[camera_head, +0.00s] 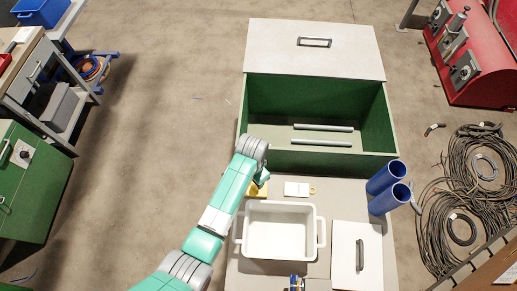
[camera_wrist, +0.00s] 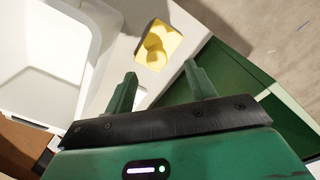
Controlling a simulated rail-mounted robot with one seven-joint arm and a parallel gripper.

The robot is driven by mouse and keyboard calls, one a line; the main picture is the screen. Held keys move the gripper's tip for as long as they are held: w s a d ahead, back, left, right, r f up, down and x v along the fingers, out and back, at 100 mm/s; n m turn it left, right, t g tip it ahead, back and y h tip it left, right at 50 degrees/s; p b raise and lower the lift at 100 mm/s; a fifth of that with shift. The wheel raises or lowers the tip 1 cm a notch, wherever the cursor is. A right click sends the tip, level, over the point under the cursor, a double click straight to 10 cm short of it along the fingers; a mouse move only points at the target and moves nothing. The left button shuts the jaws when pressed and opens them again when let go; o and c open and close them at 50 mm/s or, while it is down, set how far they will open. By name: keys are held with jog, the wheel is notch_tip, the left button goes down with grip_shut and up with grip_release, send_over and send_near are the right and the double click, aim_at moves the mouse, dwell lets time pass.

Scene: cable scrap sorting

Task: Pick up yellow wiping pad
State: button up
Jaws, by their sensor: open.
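The yellow wiping pad (camera_wrist: 172,40) lies on the pale bench top in the wrist view, with a rounded raised grip on it. In the head view only a small part of the pad (camera_head: 259,190) shows, beside my arm and behind the white tub. My gripper (camera_wrist: 163,78) is open and empty, its two green fingers pointing toward the pad. The pad lies beyond the fingertips and appears apart from them. In the head view my gripper (camera_head: 260,178) is mostly hidden by my own wrist.
A white tub (camera_head: 250,251) stands just in front of the pad. A green bin (camera_head: 330,161) with two pale bars inside lies behind. A white tagged block (camera_head: 296,188), two blue cylinders (camera_head: 388,178) and a white lidded panel (camera_head: 346,262) are to the right.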

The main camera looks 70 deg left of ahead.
jog(key=shift+d+f, duration=0.15)
notch_tip(320, 180, down, 2)
jog(key=shift+d+f+b, duration=0.1)
jog(key=shift+b, duration=0.35)
jog(key=f+b, duration=0.2)
jog(key=f, duration=0.3)
jog(key=shift+w+f, duration=0.1)
jog(key=shift+w, duration=0.1)
jog(key=c, duration=1.1)
jog(key=shift+o, duration=0.2)
notch_tip(320, 180, up, 10)
jog(key=p, duration=0.3)
